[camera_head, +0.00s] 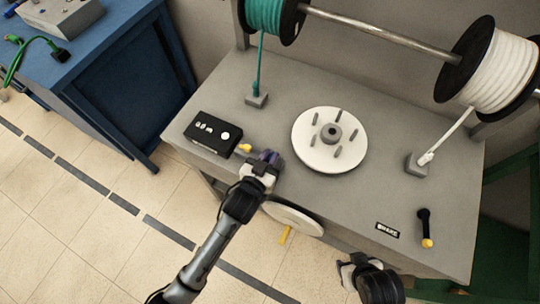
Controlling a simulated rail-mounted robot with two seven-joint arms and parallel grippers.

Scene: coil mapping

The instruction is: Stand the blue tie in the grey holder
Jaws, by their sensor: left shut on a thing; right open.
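My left gripper (264,166) is at the front edge of the grey bench, left of the white disc. It is shut on a small dark blue piece, the blue tie (270,156). The gripper hides part of the tie, so its tilt and whether it touches anything below are unclear. A small grey part (256,153) lies just left of the tie; I cannot tell whether it is the holder. My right gripper (349,269) is low, in front of the bench, open and empty.
A white disc (303,154) with grey pegs stands mid-bench. A black box (213,133) and a yellow tip (245,148) are left of my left gripper. Grey blocks (257,100) (416,165) meet the teal and white strands. A black-and-yellow tool (425,228) lies right.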

